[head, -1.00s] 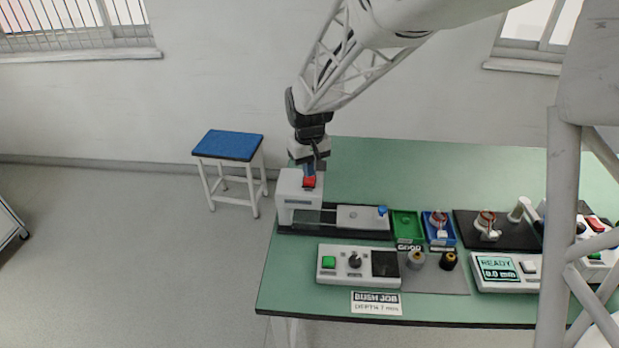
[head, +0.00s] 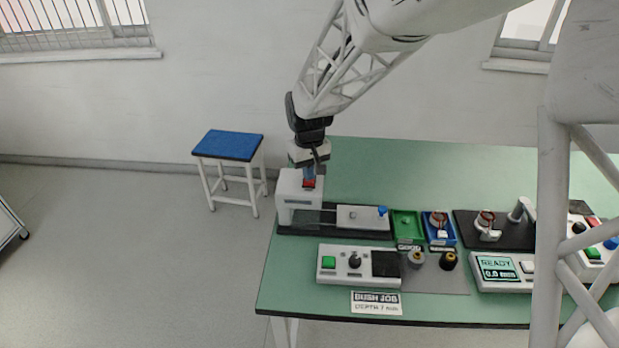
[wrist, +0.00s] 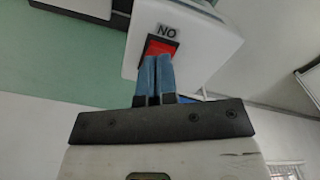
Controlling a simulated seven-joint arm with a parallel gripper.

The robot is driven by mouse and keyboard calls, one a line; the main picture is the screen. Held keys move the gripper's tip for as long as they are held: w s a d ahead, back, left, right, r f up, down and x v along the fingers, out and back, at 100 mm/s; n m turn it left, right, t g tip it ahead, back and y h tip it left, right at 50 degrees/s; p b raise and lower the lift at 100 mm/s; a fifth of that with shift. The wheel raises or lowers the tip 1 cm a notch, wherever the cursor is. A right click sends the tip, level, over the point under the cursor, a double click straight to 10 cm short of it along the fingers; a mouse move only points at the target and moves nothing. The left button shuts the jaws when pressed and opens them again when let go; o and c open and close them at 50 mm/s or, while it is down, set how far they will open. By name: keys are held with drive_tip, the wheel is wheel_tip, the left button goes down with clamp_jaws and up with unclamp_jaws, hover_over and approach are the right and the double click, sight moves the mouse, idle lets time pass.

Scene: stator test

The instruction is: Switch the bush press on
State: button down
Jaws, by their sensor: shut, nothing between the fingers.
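The bush press (head: 286,191) is a white block on a dark base at the table's left end. In the wrist view the red switch (wrist: 160,46) lies beside a label (wrist: 167,31) that appears upside down, reading "ON". My gripper (head: 310,175) points down over the press. Its blue fingers (wrist: 157,60) are shut together with nothing between them. The fingertips overlap the near part of the switch in the wrist view and seem at or very near it; contact is not clear. The switch's tilt cannot be told.
A control box (head: 338,276) with a green button, a black knob and a dark panel stands in front of the press. Green (head: 405,213) and blue (head: 453,238) trays and a "READY" gauge box (head: 507,286) lie to the right. The table's back is clear.

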drive_tip(key=shift+f, duration=0.7)
idle(0.6)
drive_tip(key=shift+r, duration=3.55)
drive_tip(key=shift+s+d+r, duration=0.15)
drive_tip(key=shift+d, duration=0.1)
drive_tip(key=s+d+r+m+t, duration=0.1)
drive_tip(key=s+d+r+m, duration=0.1)
drive_tip(key=s+d+r, duration=0.4)
drive_tip(key=s+d+r+m, duration=0.1)
drive_tip(key=s+d+r, duration=0.1)
drive_tip(key=s+d, duration=0.65)
drive_tip(key=s+d+m, duration=0.1)
drive_tip(key=s+d, duration=0.4)
drive_tip(key=s, duration=0.3)
drive_tip(key=s+d+m+t, duration=0.1)
drive_tip(key=s+d+m, duration=0.1)
drive_tip(key=s+d, duration=0.3)
drive_tip(key=s, duration=0.4)
drive_tip(key=shift+s+t, duration=0.2)
drive_tip(key=shift+t, duration=0.1)
